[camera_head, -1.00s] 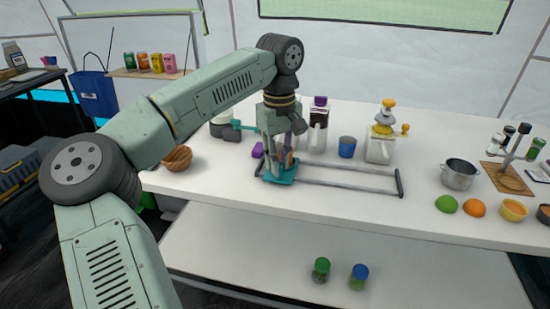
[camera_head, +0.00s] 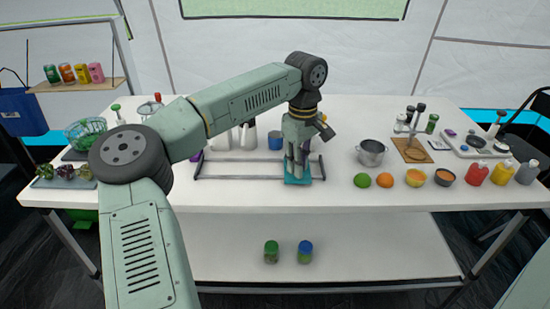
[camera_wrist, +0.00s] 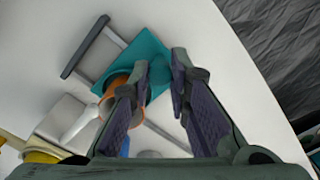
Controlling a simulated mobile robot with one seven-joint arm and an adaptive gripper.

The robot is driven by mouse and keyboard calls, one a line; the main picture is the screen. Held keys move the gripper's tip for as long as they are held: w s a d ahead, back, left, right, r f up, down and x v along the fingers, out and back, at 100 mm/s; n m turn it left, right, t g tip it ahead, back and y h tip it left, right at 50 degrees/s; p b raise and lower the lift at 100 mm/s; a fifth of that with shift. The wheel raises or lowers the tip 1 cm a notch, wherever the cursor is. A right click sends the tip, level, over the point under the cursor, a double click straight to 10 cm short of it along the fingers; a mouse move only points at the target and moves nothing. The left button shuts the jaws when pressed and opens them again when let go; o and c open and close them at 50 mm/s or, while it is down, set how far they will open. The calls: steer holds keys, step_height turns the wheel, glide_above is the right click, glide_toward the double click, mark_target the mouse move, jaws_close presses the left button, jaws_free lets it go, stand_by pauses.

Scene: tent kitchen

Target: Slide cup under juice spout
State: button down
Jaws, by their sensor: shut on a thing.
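A teal slider plate (camera_head: 291,181) sits at the right end of a grey rail frame (camera_head: 235,177) on the white table. My gripper (camera_head: 298,165) points down over it. In the wrist view, my gripper's fingers (camera_wrist: 162,80) close on a raised teal part of the slider (camera_wrist: 146,45). An orange-rimmed cup (camera_wrist: 117,80) stands on the plate beside the left finger. A pale juicer with a spout (camera_wrist: 82,122) reaches close to the cup's rim; I cannot tell whether the spout is fully above it. My arm hides the juicer and cup in the head view.
A blue container (camera_head: 275,141) and a pale jug (camera_head: 247,136) stand behind the rail. A metal pot (camera_head: 371,152) and several fruits and bowls, including a green fruit (camera_head: 362,180), lie to the right. Two jars, one green-lidded (camera_head: 271,250), stand on the lower shelf.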

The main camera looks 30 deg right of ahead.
mark_target(310, 179)
steer(key=shift+s+d, duration=0.45)
steer(key=shift+d, duration=0.15)
steer(key=shift+s+d, duration=0.4)
steer(key=shift+d, duration=0.2)
steer(key=c, duration=1.5)
jaws_free()
steer(key=shift+d, duration=0.15)
steer(key=shift+c, duration=0.2)
steer(key=shift+o, duration=0.3)
steer(key=shift+r, duration=0.25)
step_height(310, 179, up, 12)
steer(key=shift+f, duration=0.2)
